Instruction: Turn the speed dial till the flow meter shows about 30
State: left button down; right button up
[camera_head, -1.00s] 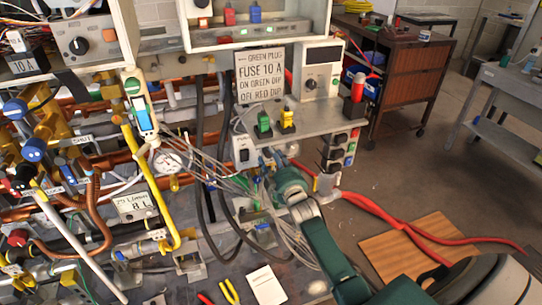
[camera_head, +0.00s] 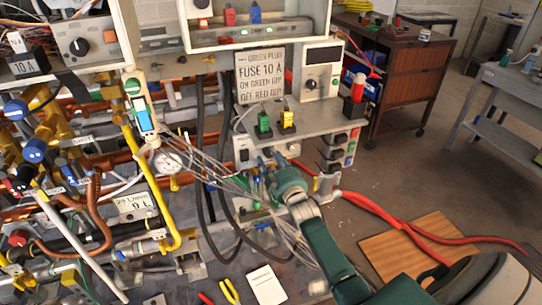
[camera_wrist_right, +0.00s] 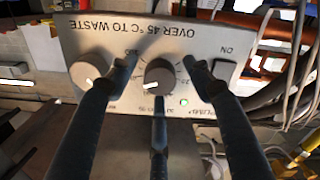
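The grey control panel (camera_wrist_right: 205,40) appears upside down in the right wrist view, with "OVER 45°C TO WASTE" on it. The dark round dial (camera_wrist_right: 160,76) with a white mark sits in its middle, ringed by numbers. My right gripper (camera_wrist_right: 172,72) is open, with a finger on either side of the dial and a third finger below it. Gaps show between the side fingers and the dial. In the head view the right gripper (camera_head: 270,165) is at the panel under the shelf. My left gripper is not in view.
A second knob (camera_wrist_right: 86,74) and an ON switch (camera_wrist_right: 224,68) flank the dial. Thin grey cables (camera_head: 215,170) hang close left of the gripper. Green and yellow plugs (camera_head: 286,119) stand on the shelf above. Red hoses (camera_head: 380,212) cross the floor at the right.

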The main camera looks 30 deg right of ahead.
jog(key=shift+s, duration=0.1)
jog(key=v, duration=1.1)
jog(key=shift+s+a, duration=0.2)
jog(key=shift+s, duration=0.2)
jog(key=s+a+f+g+y, duration=0.1)
jog(key=s+a+f+g, duration=0.3)
jog(key=f, duration=0.8)
jog(key=s+a+f+m+g+y, duration=0.1)
jog(key=s+a+f, duration=0.35)
jog(key=f, duration=0.75)
jog(key=s+a+f+g+y, duration=0.1)
jog(key=s+a+f+g, duration=0.15)
jog(key=s+f, duration=0.65)
jog(key=s+a+f+g, duration=0.2)
jog(key=s+f+g, duration=0.1)
jog(key=s+f, duration=0.4)
jog(key=s+a+f+g, duration=0.1)
jog(key=s+f+g, duration=0.2)
jog(key=s+f, duration=0.4)
jog(key=s+a+f+g+y, duration=0.1)
jog(key=s+f, duration=0.6)
jog(key=s, duration=1.1)
jog(key=shift+a+m+g, duration=0.3)
jog(key=shift+a+g, duration=0.5)
jog(key=shift+g, duration=0.25)
